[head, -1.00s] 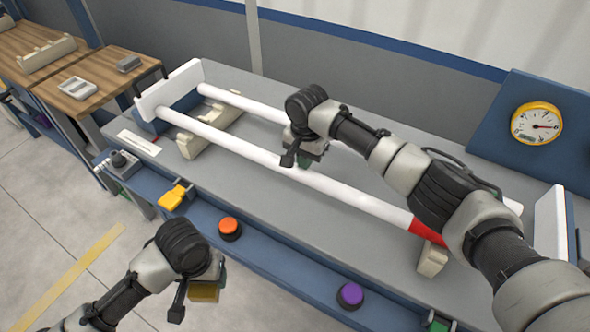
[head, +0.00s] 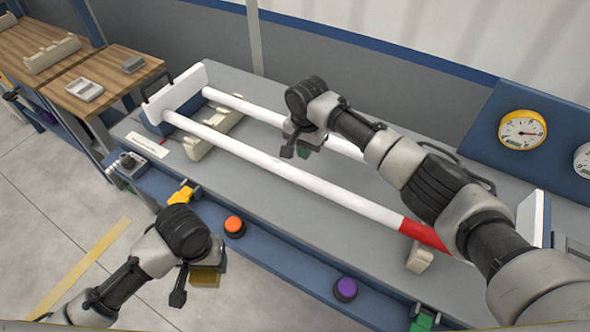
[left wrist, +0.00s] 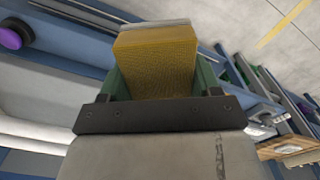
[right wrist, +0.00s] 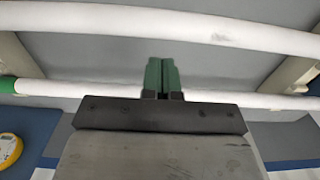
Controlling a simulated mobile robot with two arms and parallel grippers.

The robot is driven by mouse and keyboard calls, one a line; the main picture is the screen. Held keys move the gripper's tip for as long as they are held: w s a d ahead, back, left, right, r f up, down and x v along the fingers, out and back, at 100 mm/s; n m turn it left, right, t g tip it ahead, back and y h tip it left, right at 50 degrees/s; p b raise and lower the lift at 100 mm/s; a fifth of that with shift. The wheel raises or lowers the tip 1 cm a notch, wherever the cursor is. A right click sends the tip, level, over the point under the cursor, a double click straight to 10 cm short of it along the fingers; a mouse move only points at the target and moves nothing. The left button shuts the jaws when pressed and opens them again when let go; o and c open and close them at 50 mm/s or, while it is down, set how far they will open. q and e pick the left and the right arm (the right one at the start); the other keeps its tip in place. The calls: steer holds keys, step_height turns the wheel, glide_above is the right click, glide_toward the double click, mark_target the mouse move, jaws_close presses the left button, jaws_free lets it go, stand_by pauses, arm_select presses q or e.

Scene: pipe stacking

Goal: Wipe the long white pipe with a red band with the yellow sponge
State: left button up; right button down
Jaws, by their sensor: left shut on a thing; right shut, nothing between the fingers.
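The long white pipe with a red band (head: 270,165) lies across supports near the front of the grey bench. Its red band is near the right end. A grey smudge shows on this pipe in the right wrist view (right wrist: 225,37). My left gripper (head: 207,268) is shut on the yellow sponge (left wrist: 155,60), in front of the bench and apart from the pipe. The sponge also shows in the head view (head: 205,278). My right gripper (head: 303,150) is shut and empty above the bench, behind the red-banded pipe. Its closed green fingers show in the right wrist view (right wrist: 161,78).
A second white pipe (head: 245,109) lies parallel behind; it has a green band in the right wrist view (right wrist: 6,85). Cream supports (head: 420,257) and a white end plate (head: 180,90) stand on the bench. Orange (head: 234,226) and purple (head: 345,289) buttons line the front ledge.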

arm_select(q)
steer(key=shift+f, duration=0.1)
arm_select(e)
steer(key=shift+r, duration=0.2)
arm_select(q)
steer(key=shift+f+b, duration=0.9)
steer(key=shift+b, duration=0.05)
arm_select(e)
step_height(320, 180, up, 12)
steer(key=shift+f, duration=0.25)
arm_select(q)
steer(key=shift+s, duration=0.1)
arm_select(e)
steer(key=shift+s+f, duration=0.1)
